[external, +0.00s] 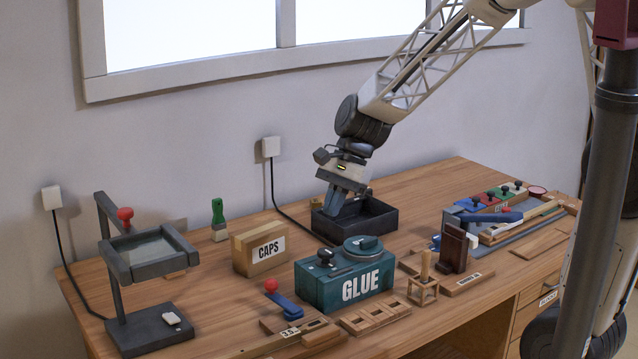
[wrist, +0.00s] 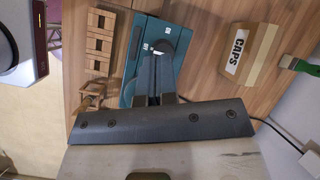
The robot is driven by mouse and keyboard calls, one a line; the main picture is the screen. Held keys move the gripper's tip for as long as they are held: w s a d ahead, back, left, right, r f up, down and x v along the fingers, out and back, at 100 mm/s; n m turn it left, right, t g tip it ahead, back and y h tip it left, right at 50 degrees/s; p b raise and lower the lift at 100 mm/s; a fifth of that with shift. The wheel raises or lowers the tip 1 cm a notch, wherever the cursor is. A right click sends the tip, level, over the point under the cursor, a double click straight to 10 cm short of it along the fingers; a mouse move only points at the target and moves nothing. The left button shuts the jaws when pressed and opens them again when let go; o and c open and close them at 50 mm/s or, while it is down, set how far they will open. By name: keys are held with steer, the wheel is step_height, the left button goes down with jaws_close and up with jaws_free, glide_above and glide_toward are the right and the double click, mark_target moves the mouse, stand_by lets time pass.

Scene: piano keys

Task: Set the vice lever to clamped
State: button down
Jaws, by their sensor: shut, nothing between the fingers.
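My gripper (external: 337,206) is shut and empty, pointing down at the dark open tray (external: 385,225) near the back of the bench. In the wrist view its fingers (wrist: 160,58) lie together in front of the teal glue box. A blue lever (external: 287,307) with a red ball knob stands tilted at the front, left of the glue box and well away from my gripper. Another blue bar (external: 490,217) lies at the right near a dark brown block (external: 454,248). I cannot tell which one is the vice lever, and no clamped marking is readable.
The teal glue box (external: 345,283) stands between my gripper and the front lever; it also shows in the wrist view (wrist: 142,65). The caps box (external: 258,248) is left of it. A grey framed stand (external: 150,255) is far left. Bare wood lies at the back right.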

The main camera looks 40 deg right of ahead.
mark_target(267, 281)
steer(key=w+a+f+m, duration=0.1)
steer(key=f, duration=0.1)
steer(key=w+a+f+m, duration=0.1)
steer(key=w+f, duration=0.1)
steer(key=w+a+f+m+y, duration=0.1)
steer(key=w+a, duration=0.1)
steer(key=shift+w+f+m, duration=0.2)
steer(key=shift+f+m, duration=0.2)
steer(key=shift+f, duration=0.1)
steer(key=shift+s+x, duration=0.2)
steer(key=shift+x, duration=4.7)
